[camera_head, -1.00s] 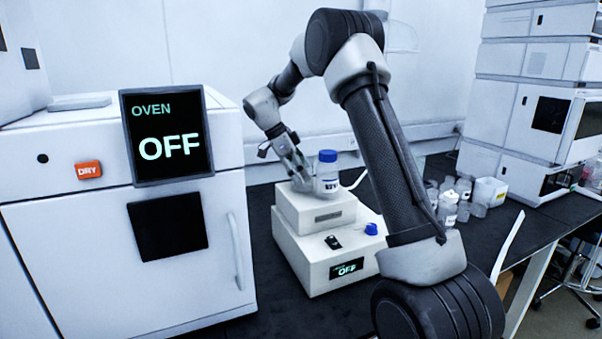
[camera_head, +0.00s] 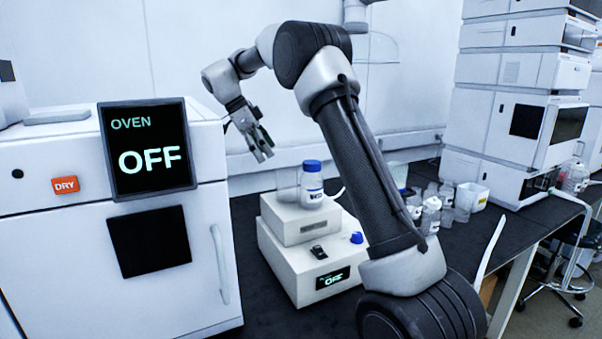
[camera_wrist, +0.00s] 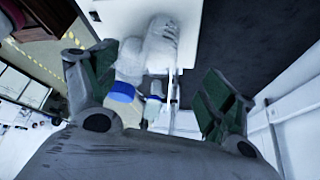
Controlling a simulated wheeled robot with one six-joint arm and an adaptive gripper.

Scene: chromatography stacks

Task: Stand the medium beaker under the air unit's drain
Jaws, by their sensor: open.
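My gripper (camera_head: 264,152) is open and empty, held in the air above and left of the white two-tier unit (camera_head: 306,270) in the head view. A clear glass vessel (camera_head: 286,188), perhaps the medium beaker, stands on the unit's upper tier, partly behind a blue-capped bottle (camera_head: 312,183). The wrist view shows my open fingers (camera_wrist: 155,92) with blurred clear glassware (camera_wrist: 160,42) and a blue cap (camera_wrist: 122,92) beyond them, apart from the fingers. I cannot make out which unit is the air unit, or its drain.
The oven (camera_head: 110,255) reads OFF and stands at the left. Several bottles and small vessels (camera_head: 432,210) stand right of my arm beside a white container (camera_head: 471,197). Stacked instruments (camera_head: 515,125) stand at the back right.

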